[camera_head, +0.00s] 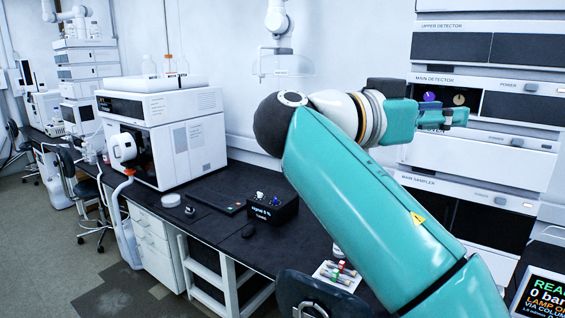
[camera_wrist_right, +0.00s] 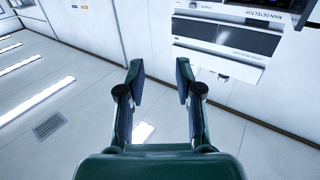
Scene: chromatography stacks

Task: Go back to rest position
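My right arm reaches up across the head view, and its teal gripper (camera_head: 452,117) is at the front of the main detector (camera_head: 437,83), near the round purple and tan knobs. I cannot tell whether it touches the panel. In the right wrist view the two fingers of this gripper (camera_wrist_right: 160,75) stand apart with nothing between them. My left gripper is not in either view.
A black bench (camera_head: 215,215) runs along the wall with a large white instrument (camera_head: 185,145), a small black box (camera_head: 272,208) and a white tray of vials (camera_head: 338,275). The upper detector (camera_head: 450,27) and the autosampler (camera_head: 418,181) are stacked at right. A readout screen (camera_head: 543,295) is at lower right.

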